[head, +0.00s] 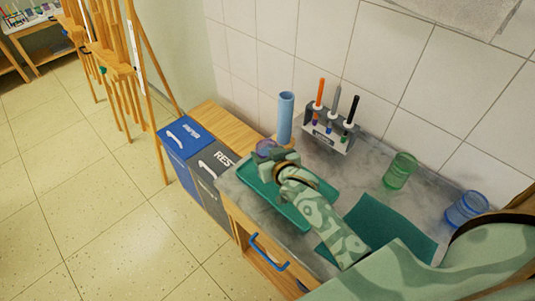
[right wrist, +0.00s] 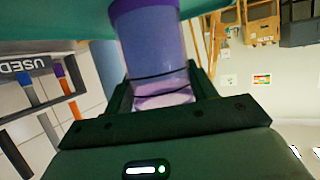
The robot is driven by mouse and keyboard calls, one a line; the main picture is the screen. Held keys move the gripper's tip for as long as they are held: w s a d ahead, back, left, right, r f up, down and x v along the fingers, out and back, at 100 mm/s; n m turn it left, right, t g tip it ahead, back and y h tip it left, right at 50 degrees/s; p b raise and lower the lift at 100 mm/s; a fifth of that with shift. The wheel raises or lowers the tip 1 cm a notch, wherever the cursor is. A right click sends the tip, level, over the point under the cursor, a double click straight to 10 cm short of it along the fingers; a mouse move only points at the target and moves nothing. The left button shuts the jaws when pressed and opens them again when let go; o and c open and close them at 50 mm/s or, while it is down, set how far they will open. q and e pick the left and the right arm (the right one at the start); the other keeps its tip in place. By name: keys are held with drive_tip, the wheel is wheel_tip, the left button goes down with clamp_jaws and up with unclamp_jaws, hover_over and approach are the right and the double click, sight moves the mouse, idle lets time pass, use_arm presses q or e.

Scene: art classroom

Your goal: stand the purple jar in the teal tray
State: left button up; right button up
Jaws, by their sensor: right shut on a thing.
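The purple jar (head: 265,147) shows at the far left end of the teal tray (head: 305,225), partly hidden by my right gripper (head: 277,160). In the right wrist view the jar (right wrist: 155,50) is between the two fingers of my right gripper (right wrist: 163,98), which is shut on it. A darker purple band at the jar's end meets the teal surface (right wrist: 60,18) along the top of that picture. I cannot tell whether the jar touches the tray or hangs just above it. My left gripper is not in view.
A blue cylinder (head: 286,118) and a marker rack (head: 328,130) stand behind the tray. A green glass (head: 399,170), a blue glass (head: 467,209) and a teal mat (head: 395,228) lie to the right. Blue (head: 185,137) and grey (head: 212,178) bins are left of the counter.

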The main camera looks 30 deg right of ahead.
drive_tip(key=o, duration=1)
drive_tip(key=shift+f, duration=0.1)
drive_tip(key=shift+r, duration=0.2)
drive_tip(key=shift+s+r, duration=0.15)
drive_tip(key=shift+s, duration=0.2)
drive_tip(key=p+v, duration=0.3)
drive_tip(key=v, duration=0.8)
drive_tip(key=shift+s, duration=0.15)
